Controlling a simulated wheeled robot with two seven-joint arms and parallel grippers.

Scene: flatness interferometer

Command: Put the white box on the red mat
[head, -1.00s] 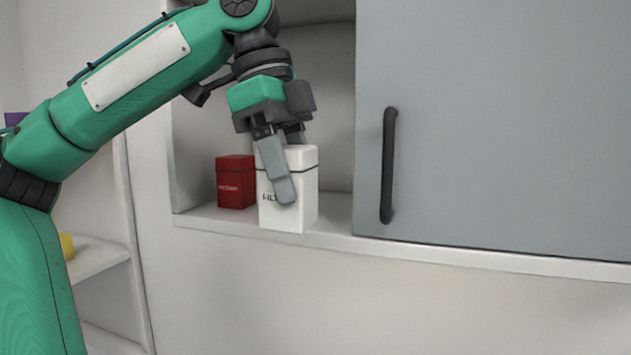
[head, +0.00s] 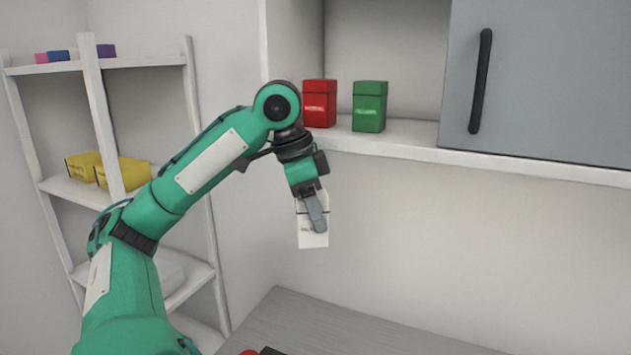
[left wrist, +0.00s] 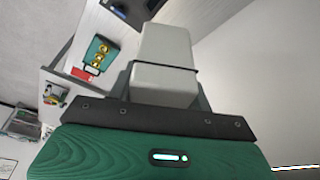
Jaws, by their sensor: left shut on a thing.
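The white box (head: 313,240) hangs in my left gripper (head: 316,215), in front of and below the open cupboard shelf. The gripper is shut on it, with one grey finger across its near face. In the left wrist view the white box (left wrist: 165,48) fills the upper middle, with a dark line around it. The box is clear of the shelf and above the level of the grey worktop (head: 330,325). I cannot make out the red mat for certain in either view. My right gripper is not in view.
A red box (head: 319,105) and a green box (head: 370,107) stand on the cupboard shelf (head: 410,140), beside a grey door (head: 550,90). A rack with yellow boxes (head: 122,172) stands at left. Red and dark things show at the bottom edge, cut off.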

